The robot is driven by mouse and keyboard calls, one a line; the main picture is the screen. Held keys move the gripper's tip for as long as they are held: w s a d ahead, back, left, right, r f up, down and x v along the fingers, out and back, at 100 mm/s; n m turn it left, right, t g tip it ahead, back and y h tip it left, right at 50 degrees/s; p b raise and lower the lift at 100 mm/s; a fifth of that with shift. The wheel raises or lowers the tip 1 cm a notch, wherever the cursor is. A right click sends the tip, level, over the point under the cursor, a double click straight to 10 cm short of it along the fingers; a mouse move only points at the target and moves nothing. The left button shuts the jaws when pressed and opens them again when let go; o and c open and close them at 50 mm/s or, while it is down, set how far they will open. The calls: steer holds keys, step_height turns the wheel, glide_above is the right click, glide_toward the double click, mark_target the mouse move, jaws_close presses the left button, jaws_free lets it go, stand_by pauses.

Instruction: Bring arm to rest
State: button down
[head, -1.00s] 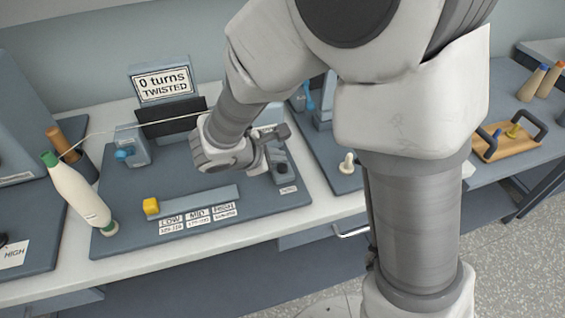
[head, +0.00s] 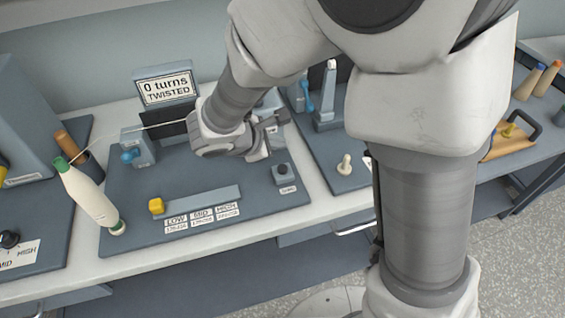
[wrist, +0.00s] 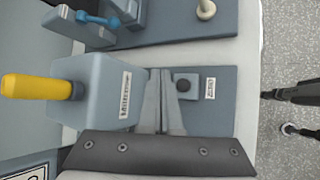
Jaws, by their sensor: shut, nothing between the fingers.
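My gripper (head: 273,128) is at the right part of the grey station board, raised above it, in the head view. In the wrist view its two fingers (wrist: 160,100) lie together, shut and empty. Beyond them lie a small block with a black button (wrist: 183,85) and a grey housing with a yellow handle (wrist: 36,88). In the head view the black button (head: 281,170) stands below my gripper, apart from it. My arm is bent over the station and hides part of the board's back.
A sign (head: 167,87) reads "0 turns TWISTED". A cream bobbin (head: 92,200) with a green end leans at the left, a thread running from it toward my gripper's area. A yellow slider knob (head: 156,206) is at the left of its track. A wooden tray (head: 500,150) lies right.

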stand_by(0.7)
steer(key=s+d+r+m+g+y, duration=0.2)
steer(key=s+d+r+m+g, duration=0.1)
steer(key=s+d+r+m, duration=0.95)
steer(key=s+m+y, duration=0.1)
steer(key=m, duration=0.1)
steer(key=s+r+m+t+y, duration=0.1)
steer(key=s+m, duration=0.1)
steer(key=s+d+m+y, duration=0.1)
steer(key=s+m, duration=0.1)
steer(key=m, duration=0.1)
steer(key=shift+s+r+y, duration=0.2)
steer(key=shift+r+y, duration=0.1)
